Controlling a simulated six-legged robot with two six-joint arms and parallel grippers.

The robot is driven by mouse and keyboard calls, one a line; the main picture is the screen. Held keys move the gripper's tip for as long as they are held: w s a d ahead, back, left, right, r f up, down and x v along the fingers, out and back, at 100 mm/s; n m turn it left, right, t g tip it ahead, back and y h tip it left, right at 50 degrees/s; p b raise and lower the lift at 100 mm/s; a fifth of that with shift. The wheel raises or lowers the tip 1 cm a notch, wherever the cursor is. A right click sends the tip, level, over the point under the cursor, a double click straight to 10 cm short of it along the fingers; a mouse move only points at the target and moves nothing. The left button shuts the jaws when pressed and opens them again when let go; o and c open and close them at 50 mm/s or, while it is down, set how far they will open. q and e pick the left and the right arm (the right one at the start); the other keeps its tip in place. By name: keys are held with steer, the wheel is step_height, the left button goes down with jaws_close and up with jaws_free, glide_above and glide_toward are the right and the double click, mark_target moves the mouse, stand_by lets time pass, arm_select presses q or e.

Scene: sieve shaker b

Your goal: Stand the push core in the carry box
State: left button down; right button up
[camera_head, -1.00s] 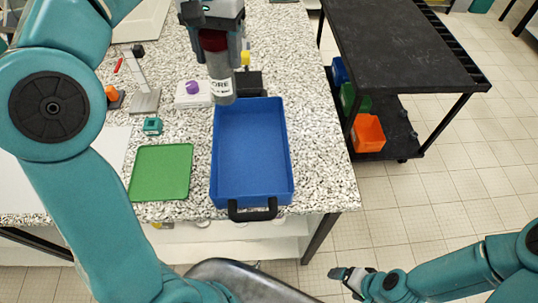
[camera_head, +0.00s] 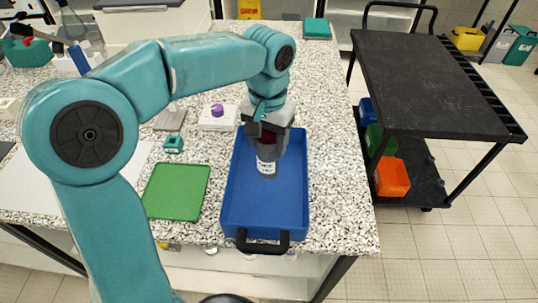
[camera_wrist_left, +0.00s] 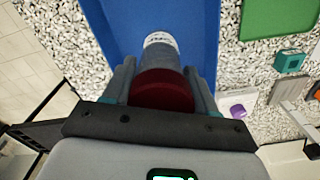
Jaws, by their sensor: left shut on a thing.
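The push core (camera_head: 266,166) is a grey cylinder with a white printed label and a dark red top; it also shows in the left wrist view (camera_wrist_left: 162,58). My left gripper (camera_head: 268,143) is shut around its red upper part and holds it about upright. The carry box (camera_head: 265,208) is a blue open box with a black handle at its near end; its floor shows in the left wrist view (camera_wrist_left: 196,25). The core is over the far half of the box. I cannot tell whether its lower end touches the floor. My right gripper is out of view.
A green tray (camera_head: 176,191) lies left of the box. Behind it are a small teal block (camera_head: 173,144) and a white block with a purple knob (camera_head: 217,110). A black cart (camera_head: 430,85) stands right of the table. The rest of the box floor is clear.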

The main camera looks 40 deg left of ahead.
mark_target(268, 156)
arm_select(q)
step_height(268, 156, down, 4)
steer(key=shift+s+d+r, duration=0.1)
steer(key=shift+r, duration=0.15)
steer(key=shift+f, duration=0.5)
steer(key=shift+f+b, duration=0.2)
steer(key=shift+b, duration=0.15)
steer(key=shift+c, duration=1.7)
jaws_free()
